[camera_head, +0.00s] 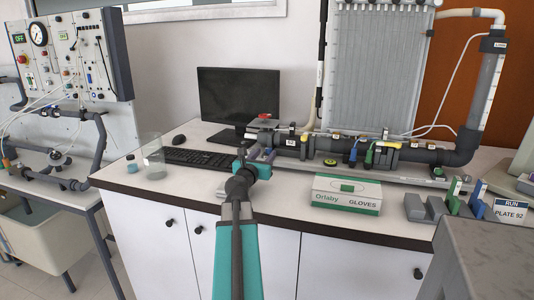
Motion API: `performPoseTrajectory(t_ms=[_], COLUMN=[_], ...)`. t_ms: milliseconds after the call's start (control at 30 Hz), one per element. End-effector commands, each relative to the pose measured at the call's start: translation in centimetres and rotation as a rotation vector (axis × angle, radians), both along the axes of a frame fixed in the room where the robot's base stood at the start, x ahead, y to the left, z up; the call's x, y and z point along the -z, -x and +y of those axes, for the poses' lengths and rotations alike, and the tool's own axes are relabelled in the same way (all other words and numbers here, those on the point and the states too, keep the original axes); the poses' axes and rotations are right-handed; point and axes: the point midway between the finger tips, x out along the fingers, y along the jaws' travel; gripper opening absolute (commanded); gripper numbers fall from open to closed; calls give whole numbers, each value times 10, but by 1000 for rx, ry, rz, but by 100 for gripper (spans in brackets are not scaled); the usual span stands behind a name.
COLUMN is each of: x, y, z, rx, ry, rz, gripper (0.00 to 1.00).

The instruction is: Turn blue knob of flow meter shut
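My gripper (262,158) is at the left end of the grey pipe run on the bench, reached over the bench's front edge. A small blue-violet part (266,155) shows at its tip, right by the pipe end. It may be the blue knob, but it is too small to be sure. I cannot tell whether the fingers touch it or are closed around it. A blue lever-like piece (353,155) stands further right on the pipe, apart from my gripper. Which of these belongs to a flow meter is unclear.
A red knob (264,116) is just above my gripper. A glove box (346,194) lies to its right, a keyboard (200,158) and glass beaker (153,158) to its left. A manometer board (375,65) stands behind the pipe. A gauge panel (68,55) is at far left.

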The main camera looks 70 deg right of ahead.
Motion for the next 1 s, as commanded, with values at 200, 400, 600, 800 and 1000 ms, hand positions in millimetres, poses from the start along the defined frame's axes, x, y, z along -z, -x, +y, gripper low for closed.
performPoseTrajectory(t_ms=[200,400,600,800,1000], x=[0,0,0,0,0], y=[-1,-1,-1,-1,-1], z=[-19,-26,-26,-26,-26], rx=[0,0,0,0,0], ry=[0,0,0,0,0], rz=[0,0,0,0,0], gripper=[40,40,40,30,0])
